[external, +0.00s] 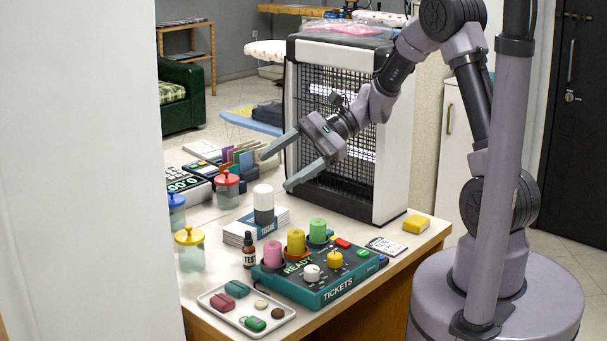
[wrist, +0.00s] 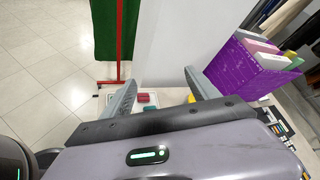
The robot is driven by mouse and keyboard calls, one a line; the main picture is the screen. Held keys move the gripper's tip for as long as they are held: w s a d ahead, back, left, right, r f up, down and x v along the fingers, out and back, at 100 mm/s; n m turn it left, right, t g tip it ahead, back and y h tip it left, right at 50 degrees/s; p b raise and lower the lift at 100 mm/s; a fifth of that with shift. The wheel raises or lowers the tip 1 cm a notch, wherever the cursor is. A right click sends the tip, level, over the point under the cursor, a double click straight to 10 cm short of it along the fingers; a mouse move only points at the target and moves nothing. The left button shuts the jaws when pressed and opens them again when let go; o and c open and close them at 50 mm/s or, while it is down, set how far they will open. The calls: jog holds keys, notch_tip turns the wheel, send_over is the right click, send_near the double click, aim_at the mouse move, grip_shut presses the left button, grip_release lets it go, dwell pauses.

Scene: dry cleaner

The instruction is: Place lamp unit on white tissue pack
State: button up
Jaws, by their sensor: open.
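The lamp unit appears to be the short cylinder with a white top and dark base (external: 264,205). It stands upright on the white tissue pack (external: 238,233), a white stack with a blue band, near the middle of the counter. My gripper (external: 277,171) is open and empty, above and behind the lamp unit and apart from it. In the wrist view, its two fingers (wrist: 160,76) are spread with nothing held between them. I cannot make out the lamp unit or the pack in the wrist view.
A teal ticket box (external: 325,292) with coloured rolls stands in front, beside a brown bottle (external: 249,251) and a small tray (external: 206,297). Lidded jars (external: 190,254) line the left. A tall grille unit (external: 305,130) stands behind my gripper. A yellow block (external: 416,224) sits right.

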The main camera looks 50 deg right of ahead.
jog(key=s+a+r+n+g+h, duration=0.1)
jog(key=s+r+n+h, duration=0.2)
jog(key=s, duration=0.4)
jog(key=s+r+n+g+h, duration=0.1)
jog(key=s+n+h, duration=0.1)
jog(key=s+n, duration=0.35)
jog(key=s+d+n+t+h, duration=0.3)
jog(key=s+d+h, duration=0.2)
jog(key=s, duration=0.4)
jog(key=shift+d+r, duration=0.35)
jog(key=shift+d, duration=0.25)
jog(key=shift+o, duration=0.5)
